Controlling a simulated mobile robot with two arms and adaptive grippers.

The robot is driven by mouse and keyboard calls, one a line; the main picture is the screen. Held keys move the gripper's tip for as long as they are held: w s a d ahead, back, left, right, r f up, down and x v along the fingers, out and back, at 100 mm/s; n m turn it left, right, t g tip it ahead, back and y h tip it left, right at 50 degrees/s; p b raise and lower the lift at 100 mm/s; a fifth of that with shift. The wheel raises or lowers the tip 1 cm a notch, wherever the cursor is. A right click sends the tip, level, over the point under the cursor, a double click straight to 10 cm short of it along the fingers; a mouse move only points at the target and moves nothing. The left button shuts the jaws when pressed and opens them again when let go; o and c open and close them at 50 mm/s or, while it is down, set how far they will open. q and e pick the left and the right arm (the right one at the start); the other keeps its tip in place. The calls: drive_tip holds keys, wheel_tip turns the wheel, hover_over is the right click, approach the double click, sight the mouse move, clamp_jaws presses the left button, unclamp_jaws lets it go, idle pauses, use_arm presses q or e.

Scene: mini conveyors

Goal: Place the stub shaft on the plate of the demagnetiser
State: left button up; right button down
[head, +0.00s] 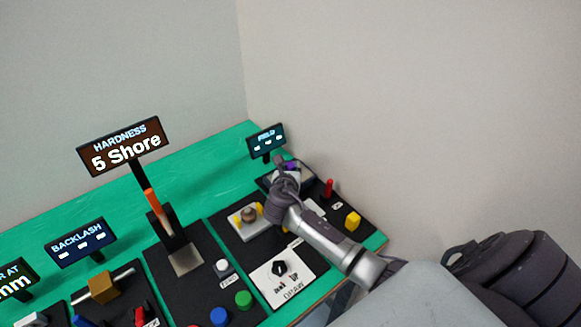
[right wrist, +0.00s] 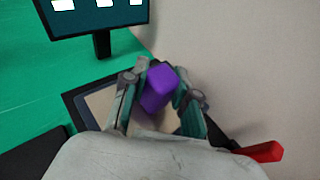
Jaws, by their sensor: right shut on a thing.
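A purple block-like piece, which I take to be the stub shaft (right wrist: 159,88), is between the fingers of my right gripper (right wrist: 160,98). The gripper is shut on it. In the head view a little of the purple stub shaft (head: 291,166) shows past the gripper (head: 287,170). The pale plate of the demagnetiser (right wrist: 100,105) lies below, in a dark base beneath a small display. The stub shaft overlaps the plate in the right wrist view; I cannot tell whether it touches it. My own wrist hides much of the plate in both views. My left gripper is not in view.
The small display (head: 266,140) stands behind the demagnetiser. A red lever (head: 328,188) and a yellow block (head: 353,221) are at its right. A pale tray (head: 238,230) with a round knob-like piece lies to the left. A hardness tester display (head: 125,146) stands further left.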

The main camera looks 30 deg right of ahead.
drive_tip(key=c, duration=0.9)
unclamp_jaws()
drive_tip(key=shift+s+a+r, duration=0.1)
drive_tip(key=v, duration=1.1)
drive_tip(key=shift+s+a+r, duration=0.15)
drive_tip(key=shift+s+r, duration=0.05)
drive_tip(key=shift+s, duration=0.1)
